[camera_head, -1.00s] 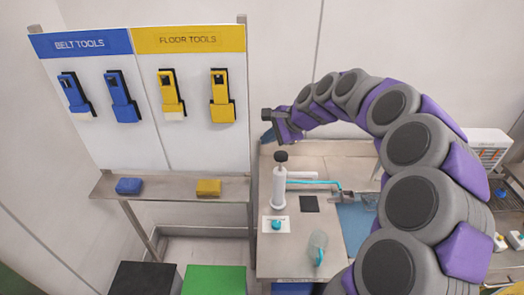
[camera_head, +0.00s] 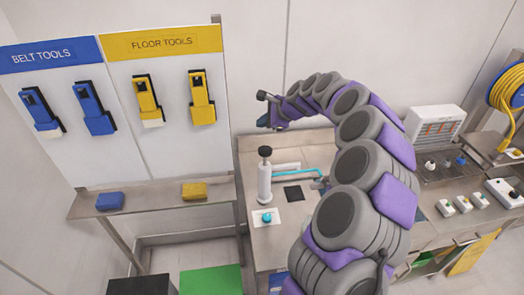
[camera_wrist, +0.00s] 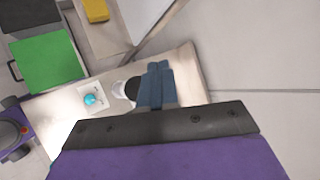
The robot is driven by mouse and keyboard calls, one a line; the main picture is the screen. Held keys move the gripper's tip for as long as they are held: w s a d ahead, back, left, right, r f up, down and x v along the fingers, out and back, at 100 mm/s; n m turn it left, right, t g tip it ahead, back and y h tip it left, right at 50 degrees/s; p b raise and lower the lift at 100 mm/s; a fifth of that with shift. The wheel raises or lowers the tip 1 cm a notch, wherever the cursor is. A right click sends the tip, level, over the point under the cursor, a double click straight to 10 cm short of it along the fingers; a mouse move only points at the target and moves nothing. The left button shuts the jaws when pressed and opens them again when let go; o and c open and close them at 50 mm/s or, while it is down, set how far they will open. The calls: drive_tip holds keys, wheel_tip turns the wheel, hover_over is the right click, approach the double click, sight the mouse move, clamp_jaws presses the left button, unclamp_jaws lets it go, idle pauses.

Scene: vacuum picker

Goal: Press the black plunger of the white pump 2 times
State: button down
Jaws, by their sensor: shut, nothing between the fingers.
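The white pump (camera_head: 264,183) stands upright on the metal bench, with its black plunger (camera_head: 265,152) raised on top. A light blue tube runs from it to the right. My gripper (camera_head: 263,108) is shut and empty, in the air above the plunger in the head view. In the wrist view my gripper's blue fingers (camera_wrist: 157,82) are together, and they partly cover the black plunger (camera_wrist: 132,90) below them. Part of the white pump (camera_wrist: 118,90) shows to their left. I cannot tell the exact height between fingertips and plunger.
A tool board (camera_head: 165,100) and shelf stand at the left. My arm hides part of the bench.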

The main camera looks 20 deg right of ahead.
drive_tip(key=b, duration=0.5)
hover_over(266, 151)
drive_tip(key=d, duration=0.2)
wheel_tip(266, 151, down, 6)
drive_tip(key=shift+w+a+f, duration=0.1)
drive_tip(key=shift+w+f, duration=0.05)
drive_tip(key=shift+a+f, duration=0.2)
drive_tip(key=shift+f, duration=0.15)
drive_tip(key=shift+a+f, duration=0.85)
drive_tip(key=shift+a, duration=0.1)
drive_tip(key=shift+d, duration=0.95)
drive_tip(key=shift+a, duration=0.8)
drive_tip(key=shift+d, duration=0.65)
drive_tip(key=shift+a, duration=0.5)
